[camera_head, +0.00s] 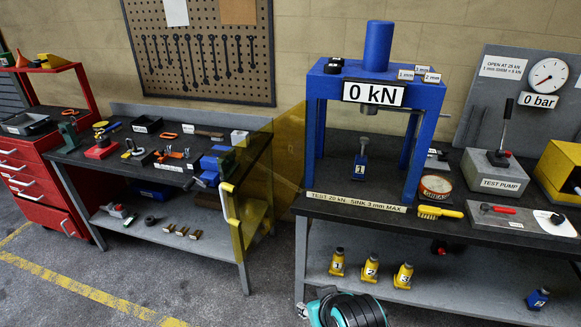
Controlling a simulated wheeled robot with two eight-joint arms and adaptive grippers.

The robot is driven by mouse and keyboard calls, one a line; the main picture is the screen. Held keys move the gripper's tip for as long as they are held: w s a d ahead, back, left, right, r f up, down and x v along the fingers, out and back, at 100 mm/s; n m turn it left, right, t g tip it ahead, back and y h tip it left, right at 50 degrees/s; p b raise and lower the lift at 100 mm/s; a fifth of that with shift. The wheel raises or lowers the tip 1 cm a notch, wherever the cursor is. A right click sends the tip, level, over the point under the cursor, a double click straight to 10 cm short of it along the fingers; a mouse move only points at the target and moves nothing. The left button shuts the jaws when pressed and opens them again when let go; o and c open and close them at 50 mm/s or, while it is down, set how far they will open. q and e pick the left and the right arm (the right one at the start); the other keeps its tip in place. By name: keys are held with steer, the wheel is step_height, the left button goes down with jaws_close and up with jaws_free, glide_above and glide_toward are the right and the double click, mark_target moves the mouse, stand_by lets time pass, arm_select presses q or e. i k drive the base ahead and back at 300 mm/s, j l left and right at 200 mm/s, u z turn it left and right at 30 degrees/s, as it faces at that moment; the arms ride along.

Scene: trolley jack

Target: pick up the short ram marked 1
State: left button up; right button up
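Several small rams or jacks bear numbers. A blue one marked 1 (360,166) stands upright on the bed inside the blue press (429,120). A yellow one marked 1 (337,262) stands upright on the lower shelf, left of yellow ones marked 2 (370,268) and 3 (403,276). Another blue one (538,299) is at the shelf's right, its label hard to read. I cannot tell from their look which is called the short ram.
A yellow see-through guard (254,185) stands open at the press's left. The bench beside the press holds a brush (440,212), a round tin (435,187) and a test pump (495,172). A teal and black ribbed object (350,311) is at the bottom edge, before the shelf.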

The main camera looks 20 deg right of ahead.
mark_target(361, 165)
steer(key=i+j+z, duration=0.2)
steer(key=z, duration=0.15)
steer(key=i+j+z, duration=0.8)
steer(key=j+z, duration=0.25)
steer(key=i+j+z, duration=0.15)
steer(key=j+z, duration=0.55)
steer(key=j, duration=0.2)
steer(key=k+l, duration=0.2)
steer(key=l, duration=0.2)
steer(key=k+l, duration=0.2)
steer(key=l, duration=0.25)
steer(key=k+l, duration=0.2)
steer(key=l, duration=0.2)
steer(key=i+l, duration=0.75)
steer(key=i, duration=0.25)
steer(key=i+l, duration=0.15)
steer(key=i, duration=0.25)
